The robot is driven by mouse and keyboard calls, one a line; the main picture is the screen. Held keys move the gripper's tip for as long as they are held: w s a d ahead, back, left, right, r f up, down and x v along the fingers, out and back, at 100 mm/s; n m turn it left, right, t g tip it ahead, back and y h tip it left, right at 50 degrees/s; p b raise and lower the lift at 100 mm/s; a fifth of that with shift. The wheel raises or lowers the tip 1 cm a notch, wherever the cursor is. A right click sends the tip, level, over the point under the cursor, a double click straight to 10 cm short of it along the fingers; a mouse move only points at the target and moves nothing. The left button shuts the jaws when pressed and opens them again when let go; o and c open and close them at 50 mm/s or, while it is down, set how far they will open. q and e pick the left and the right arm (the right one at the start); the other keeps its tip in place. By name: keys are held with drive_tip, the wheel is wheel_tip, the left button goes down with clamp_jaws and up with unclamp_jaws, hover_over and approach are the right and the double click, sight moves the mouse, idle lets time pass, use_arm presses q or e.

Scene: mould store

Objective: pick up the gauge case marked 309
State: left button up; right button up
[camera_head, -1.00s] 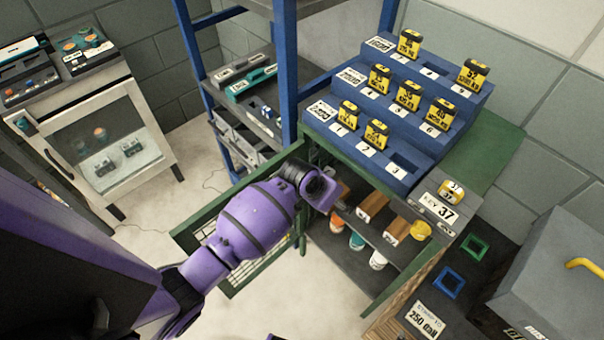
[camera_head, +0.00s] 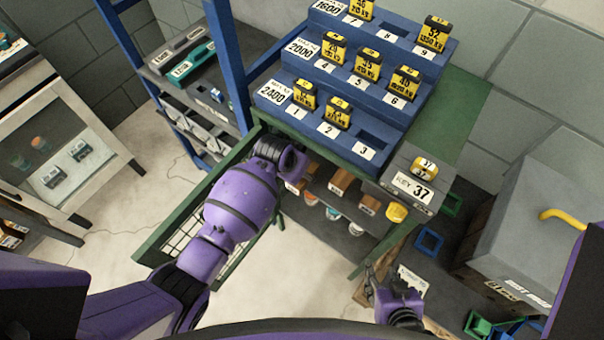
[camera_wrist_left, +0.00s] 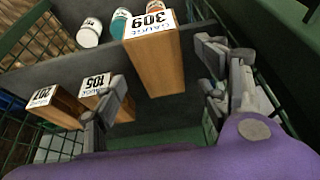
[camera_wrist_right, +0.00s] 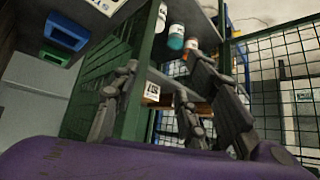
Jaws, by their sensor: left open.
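The gauge case marked 309 (camera_wrist_left: 153,62) is a wooden block with a white end label, in the left wrist view. My left gripper (camera_wrist_left: 160,78) is open, with one finger on each side of it and visible gaps; it is not gripped. Two similar cases, one marked 105 (camera_wrist_left: 118,100) and another (camera_wrist_left: 57,107), stand beside it to the left. In the head view the left arm reaches into the green cabinet and its fingers are hidden. My right gripper (camera_head: 385,288) is low in front of the cabinet; its fingers are apart and empty in the right wrist view (camera_wrist_right: 160,85).
The green cabinet's mesh door (camera_head: 180,238) stands open beside my left arm. Cups (camera_head: 333,213) stand on the shelf below the cases. Blue steps (camera_head: 340,100) with yellow-black blocks are on top. A grey box (camera_head: 530,220) is at right. The floor at lower middle is clear.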

use_arm(q)
drive_tip(key=shift+x, duration=0.8)
drive_tip(key=shift+f, duration=0.25)
drive_tip(key=shift+w, duration=0.15)
drive_tip(key=shift+f, duration=0.2)
use_arm(e)
drive_tip(key=shift+w+d, duration=0.15)
drive_tip(key=shift+w, duration=0.2)
use_arm(q)
drive_tip(key=c, duration=1.6)
use_arm(e)
drive_tip(key=shift+w+a+r, duration=0.15)
drive_tip(key=shift+w+a, duration=0.1)
drive_tip(key=shift+a, duration=0.05)
